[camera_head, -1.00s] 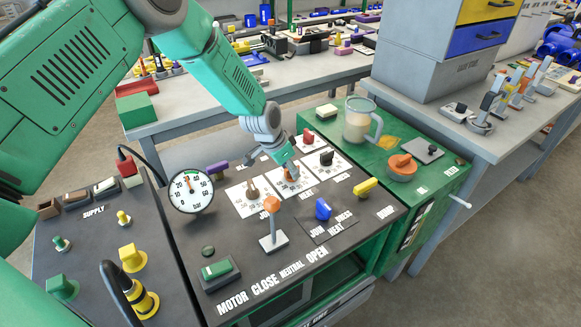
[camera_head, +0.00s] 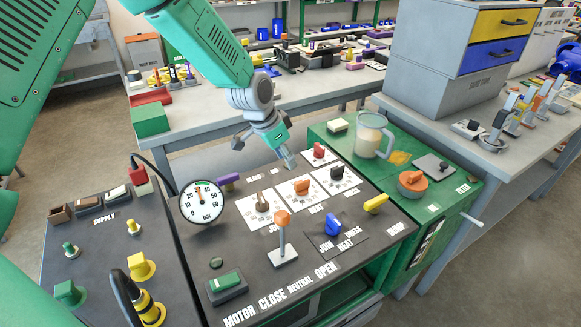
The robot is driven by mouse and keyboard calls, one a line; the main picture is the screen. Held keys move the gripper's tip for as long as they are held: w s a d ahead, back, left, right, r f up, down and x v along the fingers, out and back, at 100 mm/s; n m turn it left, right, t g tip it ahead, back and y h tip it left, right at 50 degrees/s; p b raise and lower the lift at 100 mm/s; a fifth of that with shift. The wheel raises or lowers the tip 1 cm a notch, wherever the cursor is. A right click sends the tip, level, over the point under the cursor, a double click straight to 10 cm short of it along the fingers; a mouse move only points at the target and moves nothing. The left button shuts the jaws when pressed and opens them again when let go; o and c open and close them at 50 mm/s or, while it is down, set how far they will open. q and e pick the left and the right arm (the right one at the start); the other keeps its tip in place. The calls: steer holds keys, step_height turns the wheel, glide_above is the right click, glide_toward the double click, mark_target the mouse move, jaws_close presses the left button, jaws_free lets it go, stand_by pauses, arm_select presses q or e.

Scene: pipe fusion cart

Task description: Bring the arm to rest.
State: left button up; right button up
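My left gripper (camera_head: 286,156) hangs from my teal arm over the far edge of the black control panel (camera_head: 235,285). It is above and behind the orange knob (camera_head: 302,184) on its white scale card, apart from it. Nothing shows held in it; its fingers are small and seen at an angle, so their opening is unclear. An orange-topped lever (camera_head: 282,232) stands upright in front. My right gripper is not in view.
A pressure gauge (camera_head: 202,201) stands at the panel's left. Nearer are a blue knob (camera_head: 333,224) and a yellow handle (camera_head: 376,203). A clear jug (camera_head: 371,134) stands on the green cart top at right. Grey workbenches (camera_head: 205,130) with parts lie behind.

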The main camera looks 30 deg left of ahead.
arm_select(q)
steer(key=shift+s+a+r, duration=0.1)
steer(key=shift+s+r, duration=0.1)
steer(key=shift+r, duration=0.15)
steer(key=shift+r, duration=0.1)
